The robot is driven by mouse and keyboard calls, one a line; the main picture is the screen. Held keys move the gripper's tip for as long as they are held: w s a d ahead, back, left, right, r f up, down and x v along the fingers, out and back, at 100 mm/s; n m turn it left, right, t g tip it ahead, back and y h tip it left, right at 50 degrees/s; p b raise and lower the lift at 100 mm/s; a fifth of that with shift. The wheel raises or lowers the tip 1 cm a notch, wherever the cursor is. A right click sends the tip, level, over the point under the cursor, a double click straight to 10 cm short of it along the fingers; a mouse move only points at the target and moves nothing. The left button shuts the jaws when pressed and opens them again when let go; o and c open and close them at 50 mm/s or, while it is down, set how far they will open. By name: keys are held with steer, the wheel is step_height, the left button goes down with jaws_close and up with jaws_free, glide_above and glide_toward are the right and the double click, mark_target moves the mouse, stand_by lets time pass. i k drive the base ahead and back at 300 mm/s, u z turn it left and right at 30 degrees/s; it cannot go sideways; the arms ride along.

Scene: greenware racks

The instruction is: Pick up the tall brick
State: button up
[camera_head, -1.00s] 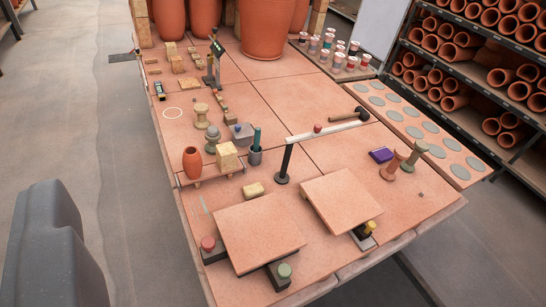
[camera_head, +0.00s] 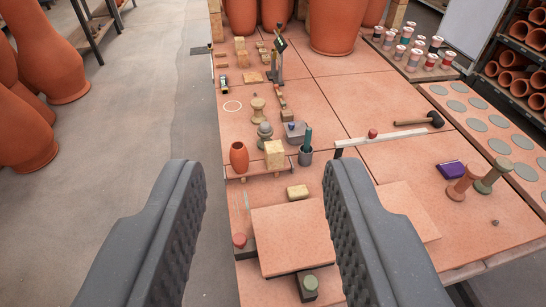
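A pale upright block (camera_head: 274,153) stands on a low terracotta shelf in the middle of the table, right of an orange vase (camera_head: 239,157). Farther back on the left, a small tan brick (camera_head: 240,44) stands upright among several flatter bricks, such as a lower one (camera_head: 245,58) just in front of it. I cannot tell for certain which of the two upright ones is the tall brick. My gripper (camera_head: 262,185) is open and empty, with its two dark ribbed fingers wide apart in the foreground. Both upright pieces show beyond the gap, apart from the fingers.
A grey-green knobbed piece (camera_head: 265,135), a dark cup (camera_head: 305,156) and a white bar (camera_head: 350,141) stand near the pale block. Large pots (camera_head: 335,27) line the back.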

mark_target(274, 151)
steer(key=z, duration=0.1)
steer(key=i, duration=1)
steer(key=u, duration=0.1)
